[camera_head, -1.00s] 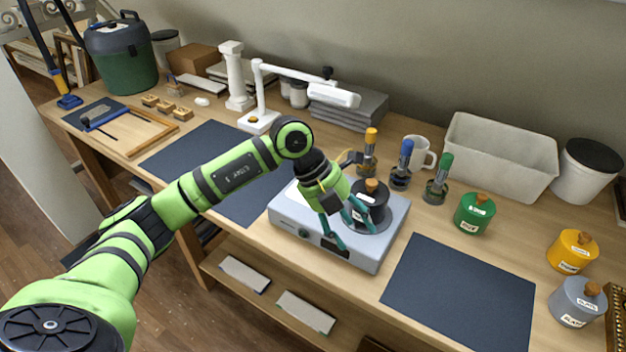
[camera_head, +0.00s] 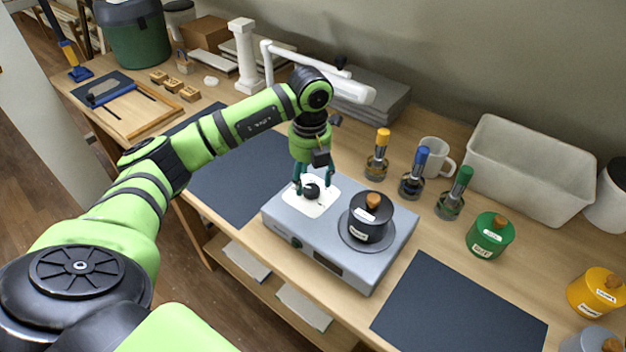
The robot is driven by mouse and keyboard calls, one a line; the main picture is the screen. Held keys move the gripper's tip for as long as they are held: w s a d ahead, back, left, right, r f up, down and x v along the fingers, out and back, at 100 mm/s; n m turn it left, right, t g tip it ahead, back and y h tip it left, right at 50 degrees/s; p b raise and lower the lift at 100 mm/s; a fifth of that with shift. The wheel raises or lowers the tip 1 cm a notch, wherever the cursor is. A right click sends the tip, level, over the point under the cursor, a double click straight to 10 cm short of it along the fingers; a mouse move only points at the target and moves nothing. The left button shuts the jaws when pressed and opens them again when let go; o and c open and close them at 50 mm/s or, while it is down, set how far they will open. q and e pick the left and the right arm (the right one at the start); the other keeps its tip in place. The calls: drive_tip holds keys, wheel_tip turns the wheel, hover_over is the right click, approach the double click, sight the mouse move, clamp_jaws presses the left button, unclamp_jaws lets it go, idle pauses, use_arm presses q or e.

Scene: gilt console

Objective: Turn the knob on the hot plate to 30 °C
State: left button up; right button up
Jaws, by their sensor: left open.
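The grey hot plate (camera_head: 340,250) stands on the wooden table in the middle. A black round knob (camera_head: 311,193) sits on a white panel (camera_head: 322,207) on the left part of its top. My left gripper (camera_head: 314,190) points down over the knob, its teal fingers open, one on each side. I cannot tell whether the fingers touch the knob. Scale marks on the panel are too small to read. A black pot with a wooden stopper (camera_head: 369,222) stands on the round heating area at right. My right gripper is not in view.
Yellow (camera_head: 377,155), blue (camera_head: 412,172) and green (camera_head: 454,192) capped bottles stand behind the hot plate, with a white mug (camera_head: 434,156). A green jar (camera_head: 490,235) stands at right. A white lamp (camera_head: 350,90) reaches behind my arm. The dark mat (camera_head: 460,310) at right is empty.

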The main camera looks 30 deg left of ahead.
sight(309, 189)
use_arm(q)
wheel_tip(309, 189, down, 2)
drive_tip(key=shift+f, duration=0.15)
drive_tip(key=shift+f+p, duration=0.3)
drive_tip(key=shift+f, duration=0.25)
drive_tip(key=c, duration=0.8)
drive_tip(key=shift+w, duration=0.1)
drive_tip(key=c, duration=0.3)
drive_tip(key=shift+f, duration=0.1)
drive_tip(key=m+b, duration=0.3)
drive_tip(key=shift+f+m, duration=0.25)
drive_tip(key=shift+m, duration=0.05)
drive_tip(key=m+b, duration=0.3)
drive_tip(key=m, duration=0.2)
drive_tip(key=shift+a+m+b, duration=0.1)
drive_tip(key=shift+m+b, duration=0.2)
drive_tip(key=m+b, duration=0.2)
drive_tip(key=m, duration=0.2)
drive_tip(key=shift+m, duration=0.3)
drive_tip(key=shift+c, duration=0.2)
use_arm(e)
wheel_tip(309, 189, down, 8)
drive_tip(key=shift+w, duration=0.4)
use_arm(q)
drive_tip(key=shift+a+r, duration=0.1)
